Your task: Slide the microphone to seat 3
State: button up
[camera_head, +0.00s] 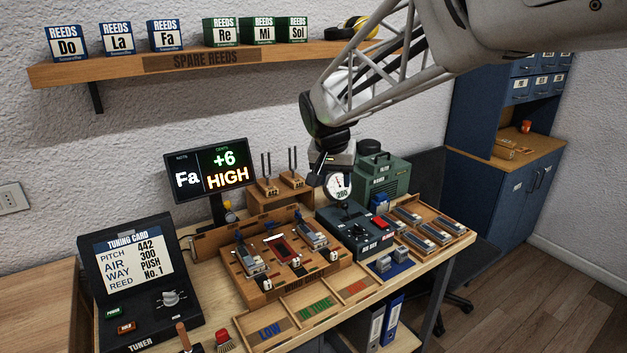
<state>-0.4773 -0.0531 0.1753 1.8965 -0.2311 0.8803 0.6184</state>
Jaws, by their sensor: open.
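A small yellow-and-grey piece (228,212) stands at the back edge of the wooden reed board (232,284), just right of the display's stand. It may be the microphone, but it is too small to be sure. The board has three seats in a row. The left and right seats hold metal reed blocks (254,259) (312,235); the middle seat (281,250) shows dark red. I cannot read seat numbers. My gripper (326,178) is open, above and behind the board's right end, close to the round gauge reading 260 (340,187). Its fingertips are partly hidden.
The display (212,172) reads Fa, +6, HIGH. A tuner with a tuning card (130,262) stands left. A dark control box (362,236), green machine (388,178) and reed tray (455,230) stand right. LOW and IN TUNE trays (312,303) lie in front.

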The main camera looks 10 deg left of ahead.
jog(key=w+a+f, duration=0.2)
jog(key=w+a, duration=0.1)
jog(key=a, duration=0.5)
jog(key=w+a+f, duration=0.2)
jog(key=a, duration=0.5)
jog(key=t, duration=0.1)
send_near(227, 202)
jog(key=f, duration=0.1)
jog(key=shift+w+d+f+y, duration=0.1)
jog(key=shift+w+d+y, duration=0.1)
jog(key=shift+w+y, duration=0.1)
jog(key=shift+f, duration=0.1)
jog(key=shift+x, duration=3.8)
grip_shut()
